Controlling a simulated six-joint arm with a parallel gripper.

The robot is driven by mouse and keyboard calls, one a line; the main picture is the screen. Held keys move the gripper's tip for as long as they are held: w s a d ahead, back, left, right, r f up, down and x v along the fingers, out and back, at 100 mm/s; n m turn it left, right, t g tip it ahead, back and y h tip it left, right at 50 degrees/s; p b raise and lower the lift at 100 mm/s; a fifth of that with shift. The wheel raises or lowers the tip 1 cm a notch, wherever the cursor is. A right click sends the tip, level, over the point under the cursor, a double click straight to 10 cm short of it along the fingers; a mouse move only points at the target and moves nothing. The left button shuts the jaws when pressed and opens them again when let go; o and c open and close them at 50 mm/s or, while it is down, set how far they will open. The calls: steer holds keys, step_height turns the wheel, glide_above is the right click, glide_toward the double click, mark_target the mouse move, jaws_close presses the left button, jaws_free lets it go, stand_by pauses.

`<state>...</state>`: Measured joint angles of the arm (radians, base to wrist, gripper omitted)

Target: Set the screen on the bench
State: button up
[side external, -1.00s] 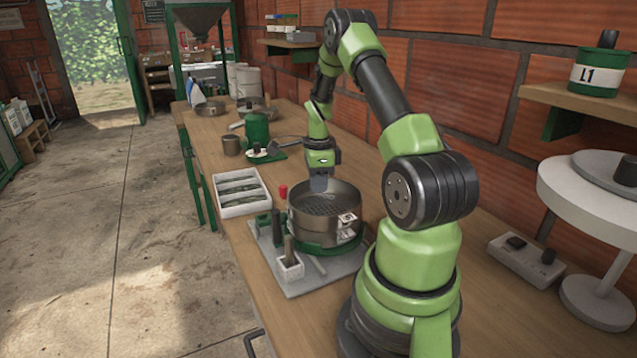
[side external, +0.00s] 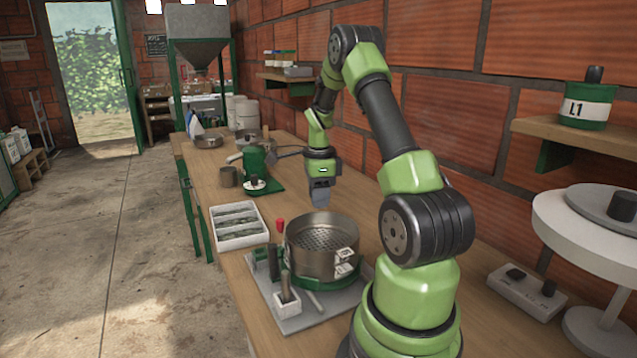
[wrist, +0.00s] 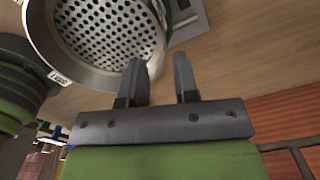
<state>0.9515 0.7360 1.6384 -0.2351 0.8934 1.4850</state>
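The screen (side external: 322,236) is a round metal sieve with a perforated floor and white tags on its side. It sits in a green ring-shaped holder (side external: 318,281) on a grey board on the bench (side external: 222,190). In the wrist view the screen (wrist: 108,35) fills the upper left, with holes across its floor. My gripper (side external: 320,200) hangs above and beyond the screen's far rim in the side view. The left finger overlaps the screen's rim in that view; contact cannot be told.
A white sectioned tray (side external: 238,226) lies left of the screen. A brick wall borders the right.

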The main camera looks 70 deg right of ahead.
steer(key=w+a+r+n+t, duration=0.35)
steer(key=a+r+n, duration=0.75)
steer(key=a+r, duration=0.4)
steer(key=s+a+r+n+t+y, duration=0.1)
steer(key=s+a+n, duration=0.3)
steer(key=a+n, duration=0.3)
steer(key=s+a+r+n+t, duration=0.2)
steer(key=s+a+n, duration=0.2)
steer(key=a+n, duration=0.3)
steer(key=shift+s+a+r+n+y, duration=0.15)
steer(key=shift+s+a+n+y, duration=0.2)
steer(key=shift+a, duration=0.45)
steer(key=shift+s+a+n+t, duration=0.3)
steer(key=shift+s+n+t, duration=0.05)
steer(key=shift+s+n, duration=0.1)
steer(key=shift+c, duration=1)
